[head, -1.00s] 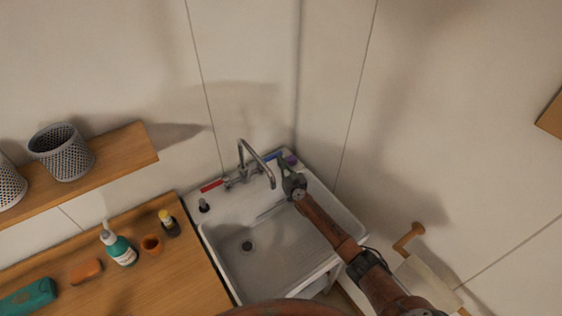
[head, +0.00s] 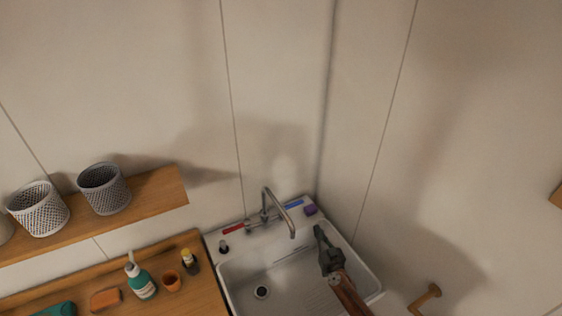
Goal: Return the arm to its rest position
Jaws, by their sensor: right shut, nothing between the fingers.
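My right gripper (head: 319,232) is shut and empty. It shows above the right part of the white sink (head: 240,278), with its fingers pointing up the picture toward the back rim. My right arm comes in from the bottom right behind it. My left gripper is not in view.
A metal faucet (head: 284,214) rises left of the right gripper. A purple block (head: 310,210) sits at the sink's back corner. A shelf (head: 158,195) holds mesh baskets (head: 104,189). A wooden wall holder (head: 426,298) is at right.

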